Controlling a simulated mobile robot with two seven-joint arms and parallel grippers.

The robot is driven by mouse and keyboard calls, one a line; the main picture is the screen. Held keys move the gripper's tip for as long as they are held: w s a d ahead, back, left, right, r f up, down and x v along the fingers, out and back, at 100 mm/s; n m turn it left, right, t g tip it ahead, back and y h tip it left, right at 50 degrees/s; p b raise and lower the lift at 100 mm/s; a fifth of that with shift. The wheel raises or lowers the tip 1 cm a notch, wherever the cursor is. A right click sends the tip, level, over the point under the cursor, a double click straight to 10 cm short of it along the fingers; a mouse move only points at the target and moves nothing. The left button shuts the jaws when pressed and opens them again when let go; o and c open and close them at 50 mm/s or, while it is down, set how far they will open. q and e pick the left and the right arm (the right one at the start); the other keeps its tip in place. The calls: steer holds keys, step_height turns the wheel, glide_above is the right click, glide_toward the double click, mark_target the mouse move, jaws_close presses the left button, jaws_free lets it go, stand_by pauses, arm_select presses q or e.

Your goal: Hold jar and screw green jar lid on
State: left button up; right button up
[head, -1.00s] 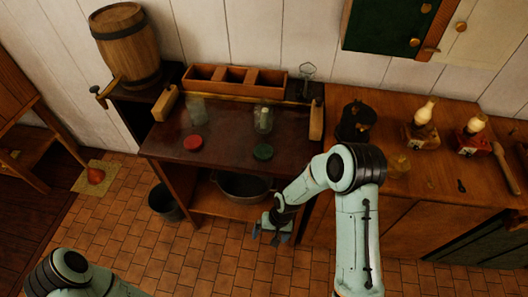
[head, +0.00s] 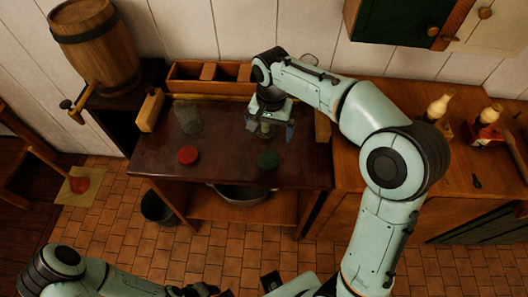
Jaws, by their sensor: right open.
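The green lid (head: 268,160) lies flat on the dark worktable near its front edge. A clear glass jar (head: 264,131) stands behind it, mostly hidden by my right gripper. My right gripper (head: 269,125) is open and points down over this jar, with its fingers on either side of it. I cannot tell whether the fingers touch the glass. A second glass jar (head: 187,118) stands further left on the table, and a red lid (head: 187,156) lies in front of it. My left arm shows at the bottom left, but its gripper is not clearly in view.
A wooden divided box (head: 208,78) stands along the back of the worktable (head: 225,140). A wooden block (head: 150,110) is at its left end. A barrel (head: 97,45) stands at the back left. Lamps stand on the right counter. The table's front middle is clear.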

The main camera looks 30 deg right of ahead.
steer(key=shift+s, duration=0.1)
steer(key=b, duration=0.1)
glide_above(269, 159)
step_height(269, 159, down, 8)
steer(key=shift+f, duration=0.1)
stand_by(0.4)
step_height(269, 159, down, 5)
steer(key=shift+f, duration=0.1)
stand_by(0.4)
steer(key=c, duration=1.1)
